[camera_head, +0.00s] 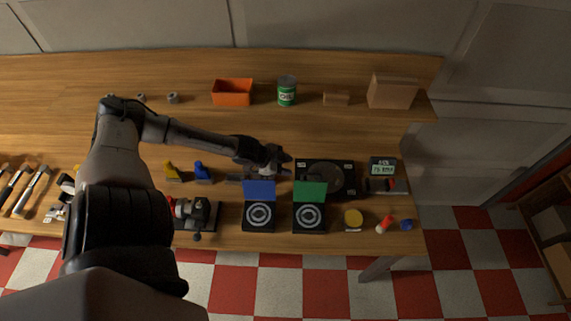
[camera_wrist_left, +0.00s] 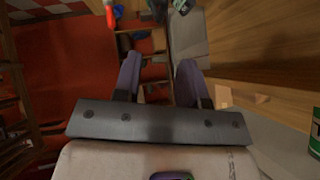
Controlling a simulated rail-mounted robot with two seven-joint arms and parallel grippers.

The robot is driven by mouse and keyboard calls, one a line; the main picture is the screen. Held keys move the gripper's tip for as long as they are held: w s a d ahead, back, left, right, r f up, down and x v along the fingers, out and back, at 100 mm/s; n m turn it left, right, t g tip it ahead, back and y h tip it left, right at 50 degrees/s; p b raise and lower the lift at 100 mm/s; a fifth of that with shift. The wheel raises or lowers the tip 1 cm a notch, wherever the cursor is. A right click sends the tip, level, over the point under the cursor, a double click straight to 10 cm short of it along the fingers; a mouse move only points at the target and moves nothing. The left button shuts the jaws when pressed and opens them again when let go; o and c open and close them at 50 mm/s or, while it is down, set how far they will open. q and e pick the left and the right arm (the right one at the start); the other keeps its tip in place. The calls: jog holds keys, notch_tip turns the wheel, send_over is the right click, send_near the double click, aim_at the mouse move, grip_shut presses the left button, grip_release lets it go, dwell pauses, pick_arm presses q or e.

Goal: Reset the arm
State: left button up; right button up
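My left arm reaches in from the left in the head view. Its gripper (camera_head: 286,163) hangs over the workbench (camera_head: 90,75), just left of the black ducted rotor unit (camera_head: 325,178) and behind the boxes with blue and green lids. In the left wrist view the two fingers of this gripper (camera_wrist_left: 159,68) stand apart with nothing held between them. Whether the gripper touches anything below it cannot be told. My right gripper is not in either view.
The blue-lidded box (camera_head: 259,217) and green-lidded box (camera_head: 309,217) stand at the front. An orange bin (camera_head: 232,92), green can (camera_head: 287,91) and cardboard box (camera_head: 392,91) stand at the back. A small display (camera_head: 382,167) is on the right. Bench between bin and arm is clear.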

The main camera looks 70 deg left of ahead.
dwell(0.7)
pick_arm(q)
jog(key=s+a+f+m+g+y, duration=0.2)
jog(key=s+a+g+y, duration=0.1)
jog(key=s+g+y, duration=0.25)
jog(key=s+d+n+g+y+p, duration=0.1)
jog(key=s+d+g, duration=0.1)
jog(key=s+d, duration=0.65)
jog(key=d+r+n+t+h+p, duration=0.1)
jog(key=d+r+n+h+p, duration=0.1)
jog(key=d, duration=1)
jog(key=d+r+n+t+h+p, duration=0.1)
jog(key=d+r+n+h+p, duration=0.2)
jog(key=d, duration=0.9)
notch_tip(320, 180, up, 4)
jog(key=shift+f+p, duration=0.2)
jog(key=shift+p, duration=0.2)
dwell(1.3)
